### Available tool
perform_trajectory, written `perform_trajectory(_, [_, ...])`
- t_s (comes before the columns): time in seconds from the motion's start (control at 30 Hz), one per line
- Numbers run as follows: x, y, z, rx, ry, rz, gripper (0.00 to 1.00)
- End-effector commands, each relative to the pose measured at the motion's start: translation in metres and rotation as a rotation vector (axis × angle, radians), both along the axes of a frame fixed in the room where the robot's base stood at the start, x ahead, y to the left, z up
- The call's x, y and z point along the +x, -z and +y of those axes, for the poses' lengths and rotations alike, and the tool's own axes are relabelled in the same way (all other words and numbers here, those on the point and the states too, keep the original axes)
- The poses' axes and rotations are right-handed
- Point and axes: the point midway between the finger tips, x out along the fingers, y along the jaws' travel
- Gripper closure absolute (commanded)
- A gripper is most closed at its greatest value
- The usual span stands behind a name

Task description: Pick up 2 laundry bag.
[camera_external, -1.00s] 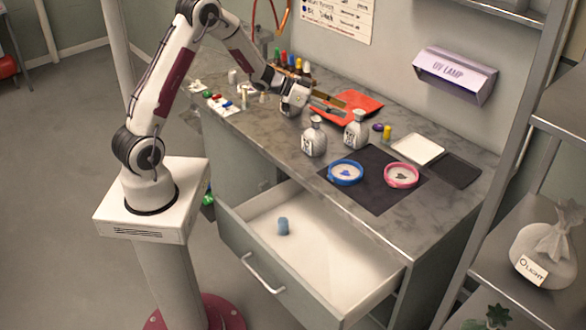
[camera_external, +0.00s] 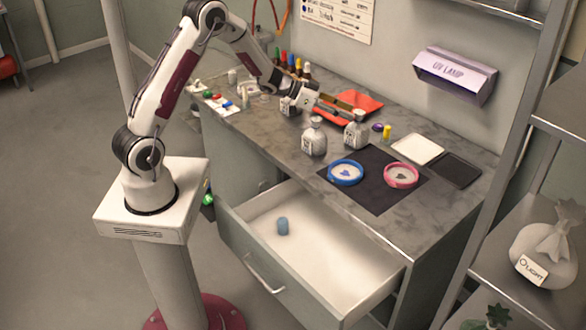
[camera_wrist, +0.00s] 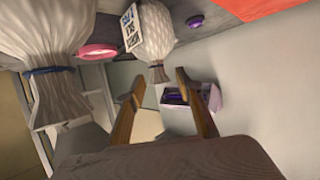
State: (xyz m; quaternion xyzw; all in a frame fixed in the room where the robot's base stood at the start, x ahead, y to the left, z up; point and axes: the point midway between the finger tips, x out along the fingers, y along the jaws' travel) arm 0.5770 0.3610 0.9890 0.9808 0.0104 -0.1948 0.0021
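One small grey-white laundry bag (camera_external: 356,132) with a tied neck and a label stands upright on the bench. A second such bag (camera_external: 315,138) stands to its left, nearer the drawer. My gripper (camera_external: 347,109) is over the bench, its fingers reaching right toward the neck of the first bag. In the wrist view my gripper (camera_wrist: 161,77) is open. The neck of a bag (camera_wrist: 155,35) shows between its fingertips, with no visible grip. Another bag (camera_wrist: 50,45) with a dark blue tie shows at the left there. The labels are too small to read surely.
A blue ring dish (camera_external: 346,180) and a pink ring dish (camera_external: 401,187) touch a black mat (camera_external: 375,202). A red tray (camera_external: 365,101) lies behind my fingers. A UV lamp (camera_external: 455,76) is on the wall.

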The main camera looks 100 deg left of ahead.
Motion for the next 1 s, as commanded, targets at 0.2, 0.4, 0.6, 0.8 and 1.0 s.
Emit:
perform_trajectory(0.2, [0.004,0.002,-0.001,0.0,0.001,0.001,0.65])
perform_trajectory(0.4, [0.021,0.008,-0.004,0.001,0.001,0.001,0.65])
perform_trajectory(0.6, [0.04,0.016,-0.005,0.0,0.001,0.001,0.65])
perform_trajectory(0.8, [0.048,0.019,-0.004,0.0,-0.001,0.001,0.65])
perform_trajectory(1.0, [0.048,0.019,-0.004,0.0,-0.001,0.001,0.65])
